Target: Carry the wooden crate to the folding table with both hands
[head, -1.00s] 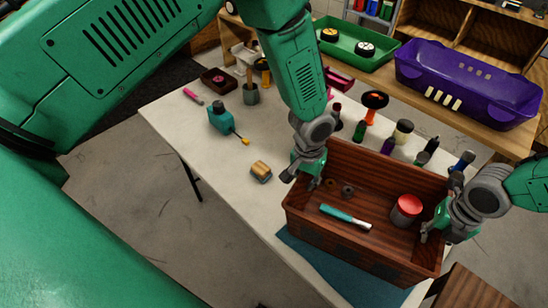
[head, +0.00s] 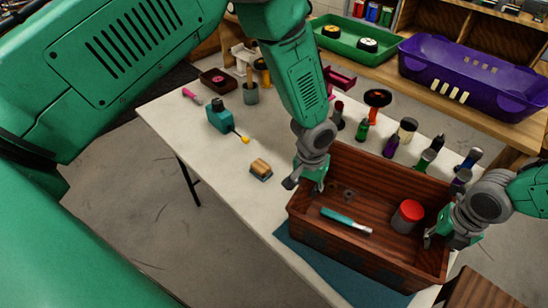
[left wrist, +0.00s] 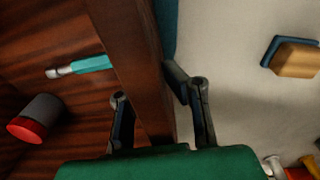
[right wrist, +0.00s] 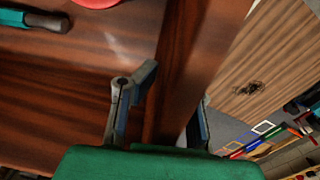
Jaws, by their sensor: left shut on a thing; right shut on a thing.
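The wooden crate (head: 345,245) is dark reddish brown and sits at the near right end of the white folding table (head: 215,160), over a blue mat. Inside it are a teal-handled tool (head: 346,221), a grey can with a red lid (head: 407,215) and small dark rings. My left gripper (head: 308,185) is shut on the crate's left wall; the left wrist view shows its fingers on both sides of that wall (left wrist: 145,70). My right gripper (head: 437,235) is shut on the crate's right wall, which runs between its fingers in the right wrist view (right wrist: 185,75). Whether the crate's underside touches the mat is hidden.
The blue mat (head: 330,275) shows along the crate's front. Several bottles stand behind the crate. A teal drill-like tool (head: 221,118) and a wooden-backed block (head: 261,170) lie to its left. A back bench holds a purple car body (head: 470,75) and green tray (head: 350,45).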

